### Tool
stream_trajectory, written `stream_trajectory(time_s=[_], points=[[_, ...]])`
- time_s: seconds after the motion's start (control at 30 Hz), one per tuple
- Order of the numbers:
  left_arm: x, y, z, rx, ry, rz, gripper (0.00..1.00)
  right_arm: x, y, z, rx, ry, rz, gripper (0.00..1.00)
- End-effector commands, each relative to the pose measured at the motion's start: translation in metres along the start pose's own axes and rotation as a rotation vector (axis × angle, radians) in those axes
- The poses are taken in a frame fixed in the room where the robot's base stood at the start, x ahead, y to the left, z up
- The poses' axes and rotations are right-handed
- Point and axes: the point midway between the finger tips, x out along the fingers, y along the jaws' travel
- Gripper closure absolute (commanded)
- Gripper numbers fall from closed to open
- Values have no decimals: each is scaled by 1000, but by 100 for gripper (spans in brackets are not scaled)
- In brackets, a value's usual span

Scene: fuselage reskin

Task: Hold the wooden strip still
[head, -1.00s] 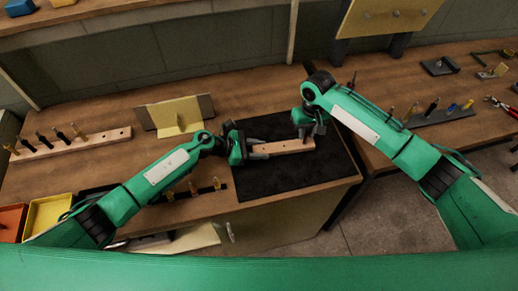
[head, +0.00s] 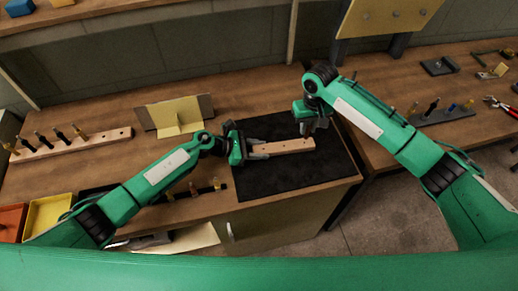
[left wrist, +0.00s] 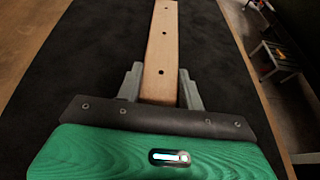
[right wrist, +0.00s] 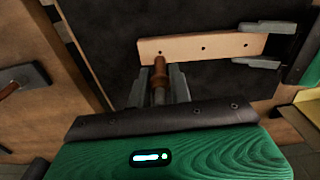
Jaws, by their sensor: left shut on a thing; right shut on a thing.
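The wooden strip (head: 288,145) is a pale bar with several small holes, lying over the dark mat (head: 275,185). My left gripper (head: 257,148) is shut on its left end; in the left wrist view the fingers (left wrist: 160,88) flank the strip (left wrist: 162,45). My right gripper (head: 312,130) is over the strip's right end. In the right wrist view its fingers (right wrist: 158,92) are shut on a small copper-coloured pin (right wrist: 159,73) with a grey shank. The pin's tip overlaps the edge of the strip (right wrist: 220,45) in that view; I cannot tell whether they touch.
A holed wooden rack (head: 75,143) with several tools stands at the left. Yellow (head: 47,213) and orange (head: 10,220) bins are at the front left. A dark tool rack (head: 443,115) and pliers (head: 500,106) lie on the right bench.

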Motion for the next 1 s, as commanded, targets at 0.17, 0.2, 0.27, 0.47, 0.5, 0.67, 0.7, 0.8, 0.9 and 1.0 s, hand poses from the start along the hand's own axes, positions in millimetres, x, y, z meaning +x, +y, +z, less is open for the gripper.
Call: stream_trajectory(time_s=[0.17,0.2,0.27,0.47,0.5,0.67,0.7,0.8,0.9,1.0], points=[[0,0,0,0,0,0,87,-15,0,0,0,2,1,100],[0,0,0,0,0,0,87,-17,0,0,0,1,1,100],[0,0,0,0,0,0,87,-18,0,0,0,1,1,100],[0,0,0,0,0,0,87,-19,0,0,0,1,1,100],[0,0,0,0,0,0,54,-19,0,0,0,0,1,100],[0,0,0,0,0,0,37,-18,0,0,0,0,1,100],[0,0,0,0,0,0,37,-18,0,0,0,0,1,100],[0,0,0,0,0,0,37,-18,0,0,0,0,0,100],[-1,0,0,0,0,0,37,-18,0,0,0,0,0,100],[-8,0,-1,0,1,1,37,-18,0,0,0,0,0,100]])
